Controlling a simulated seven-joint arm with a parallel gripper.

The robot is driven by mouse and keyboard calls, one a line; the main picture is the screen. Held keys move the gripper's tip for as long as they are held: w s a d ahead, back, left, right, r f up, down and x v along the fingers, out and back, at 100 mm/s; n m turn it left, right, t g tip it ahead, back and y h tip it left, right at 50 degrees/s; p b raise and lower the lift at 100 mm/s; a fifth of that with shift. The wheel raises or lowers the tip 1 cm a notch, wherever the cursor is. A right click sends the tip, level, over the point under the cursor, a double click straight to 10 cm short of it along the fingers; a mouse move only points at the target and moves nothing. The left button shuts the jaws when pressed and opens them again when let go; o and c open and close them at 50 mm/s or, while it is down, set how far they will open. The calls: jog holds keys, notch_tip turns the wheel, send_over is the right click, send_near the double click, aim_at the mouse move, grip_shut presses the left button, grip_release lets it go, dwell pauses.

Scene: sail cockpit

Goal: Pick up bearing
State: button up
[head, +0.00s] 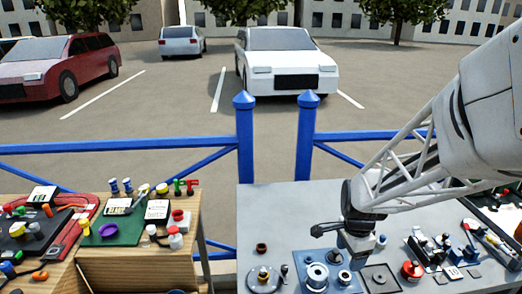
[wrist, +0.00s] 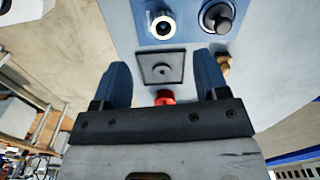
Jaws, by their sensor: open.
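My gripper (head: 358,256) points down over the grey table at the right in the head view. In the wrist view it (wrist: 161,72) is open, with its two blue-grey fingers apart and nothing held between them. A small pale ring with a dark centre (wrist: 162,72) lies on a dark square plate, seen between the fingers and beyond them. A brighter metal ring (wrist: 163,26) sits on a blue plate past it. Either ring could be the bearing; I cannot tell which. The blue plate also shows in the head view, with a large metal ring (head: 317,275).
A black knob (wrist: 217,17) stands beside the bright ring. A red part (wrist: 165,97) is near the gripper's palm; a red round part (head: 411,270) shows in the head view. Several small parts crowd the table's right side. Its back left is clear. A blue railing (head: 150,143) stands behind.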

aim_at(345, 277)
jog(key=shift+w+d+f+m, duration=0.2)
jog(key=shift+d+f+m, duration=0.1)
jog(key=shift+f, duration=0.15)
jog(key=shift+w+d+f+m, duration=0.15)
jog(key=shift+f+m, duration=0.15)
jog(key=shift+f, duration=0.1)
jog(key=shift+f, duration=1.3)
jog(key=shift+a+f, duration=0.1)
jog(key=shift+f, duration=2.5)
jog(key=shift+c, duration=0.3)
jog(key=c, duration=0.9)
